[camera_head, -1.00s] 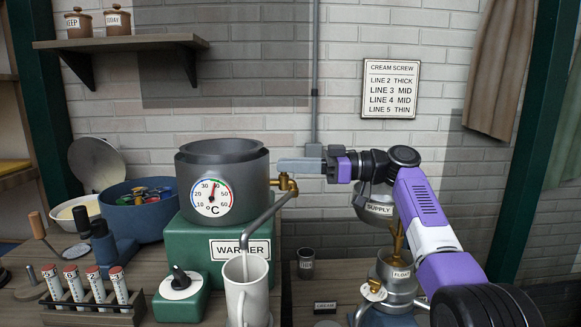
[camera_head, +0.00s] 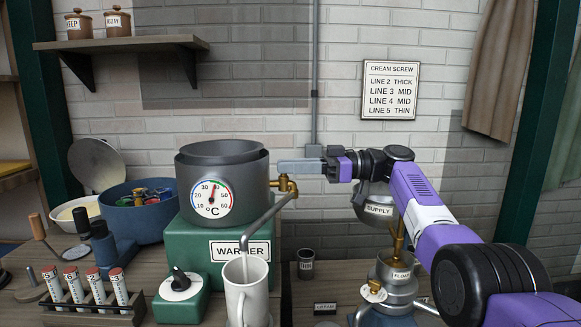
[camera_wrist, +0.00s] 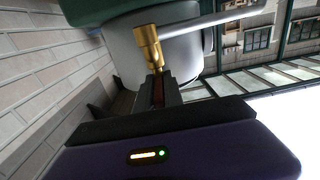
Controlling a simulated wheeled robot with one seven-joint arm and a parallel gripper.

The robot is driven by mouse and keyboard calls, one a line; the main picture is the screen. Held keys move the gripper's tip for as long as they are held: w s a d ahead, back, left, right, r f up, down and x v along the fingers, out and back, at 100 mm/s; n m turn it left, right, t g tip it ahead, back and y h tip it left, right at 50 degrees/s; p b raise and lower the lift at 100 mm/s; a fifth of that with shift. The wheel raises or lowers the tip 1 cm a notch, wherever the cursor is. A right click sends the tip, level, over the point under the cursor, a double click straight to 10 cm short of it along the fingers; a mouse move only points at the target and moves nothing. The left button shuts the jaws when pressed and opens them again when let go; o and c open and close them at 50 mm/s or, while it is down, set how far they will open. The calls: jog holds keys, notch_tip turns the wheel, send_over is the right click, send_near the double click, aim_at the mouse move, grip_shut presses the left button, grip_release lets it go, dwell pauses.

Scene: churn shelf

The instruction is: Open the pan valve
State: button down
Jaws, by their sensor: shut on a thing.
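The pan valve (camera_head: 287,184) is a brass fitting on the right side of the dark grey pan (camera_head: 222,180), with a grey spout pipe running down left from it. My gripper (camera_head: 282,166) reaches in from the right, level, with its fingertips at the top of the valve. In the wrist view the brass valve (camera_wrist: 148,48) is just beyond the fingertips (camera_wrist: 163,84). The jaws are closed on the valve's handle, mostly hidden between the fingers; a thin reddish-brown strip shows there. How far the handle is turned cannot be told.
The pan with its temperature dial (camera_head: 212,198) sits on the green warmer (camera_head: 205,238). A white mug (camera_head: 247,300) stands under the spout. The supply vessel (camera_head: 375,208) and float vessel (camera_head: 398,285) stand close below my arm. Open wall space lies behind the gripper.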

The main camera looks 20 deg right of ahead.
jog(key=shift+a+f, duration=0.1)
jog(key=shift+f, duration=0.1)
jog(key=c, duration=1.8)
grip_release()
jog(key=shift+o, duration=0.2)
jog(key=shift+r, duration=0.1)
jog(key=v, duration=0.7)
jog(key=shift+s+d, duration=0.25)
jog(key=shift+d, duration=0.1)
